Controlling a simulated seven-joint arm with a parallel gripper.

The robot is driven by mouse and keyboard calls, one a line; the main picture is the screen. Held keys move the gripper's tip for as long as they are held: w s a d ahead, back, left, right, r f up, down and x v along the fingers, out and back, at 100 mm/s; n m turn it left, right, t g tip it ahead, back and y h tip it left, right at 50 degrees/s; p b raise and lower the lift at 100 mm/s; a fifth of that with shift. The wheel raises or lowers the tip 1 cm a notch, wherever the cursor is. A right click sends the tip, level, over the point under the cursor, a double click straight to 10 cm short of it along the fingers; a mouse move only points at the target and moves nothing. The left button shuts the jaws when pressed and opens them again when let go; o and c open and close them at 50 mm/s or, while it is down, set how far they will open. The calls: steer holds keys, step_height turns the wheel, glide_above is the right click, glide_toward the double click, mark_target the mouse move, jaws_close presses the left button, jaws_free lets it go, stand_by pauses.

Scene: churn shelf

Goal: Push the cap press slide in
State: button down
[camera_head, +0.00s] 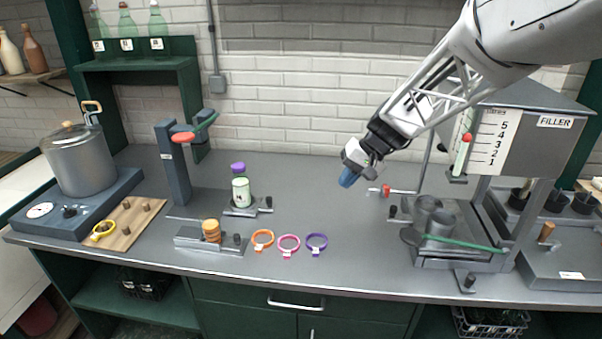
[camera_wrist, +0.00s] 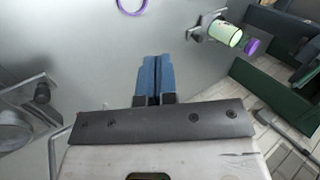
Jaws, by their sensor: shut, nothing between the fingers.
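The cap press (camera_head: 174,165) is a dark grey post with an overhead arm and a red part, at the left of the counter. Its slide (camera_head: 240,210) is a small grey plate sticking out to the right of the post, with a dark knob at its right end. A pale green bottle (camera_head: 241,193) with a purple cap (camera_head: 238,168) stands on the slide. The slide (camera_wrist: 204,27) and bottle (camera_wrist: 226,35) also show at the upper right of the wrist view. My gripper (camera_head: 348,178) has blue fingertips, shut and empty, above the counter well right of the slide; its fingers (camera_wrist: 153,72) show together.
Orange (camera_head: 262,239), pink (camera_head: 289,244) and purple (camera_head: 316,242) rings lie at the front. A grey holder (camera_head: 190,240) bears stacked orange discs (camera_head: 211,230). The filler (camera_head: 520,135) stands at the right, a pot (camera_head: 80,160) at the left. Counter between slide and gripper is clear.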

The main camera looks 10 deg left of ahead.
mark_target(272, 203)
steer(key=w+a+f+y, duration=0.1)
steer(key=w+a+f, duration=0.3)
steer(key=w, duration=0.3)
steer(key=w+a+f+y, duration=0.1)
steer(key=w+a+f, duration=0.4)
steer(key=w, duration=0.2)
steer(key=shift+f+g+y, duration=0.3)
steer(key=shift+f+g, duration=0.1)
steer(key=shift+a, duration=0.1)
steer(key=x, duration=0.9)
steer(key=shift+a+f, duration=0.2)
steer(key=shift+a, duration=0.05)
steer(key=shift+s+a+f, duration=0.15)
steer(key=shift+a, duration=0.95)
steer(key=shift+s+a, duration=0.2)
steer(key=shift+a, duration=0.8)
steer(key=shift+a, duration=0.1)
steer(key=shift+a, duration=0.25)
steer(key=a, duration=1.2)
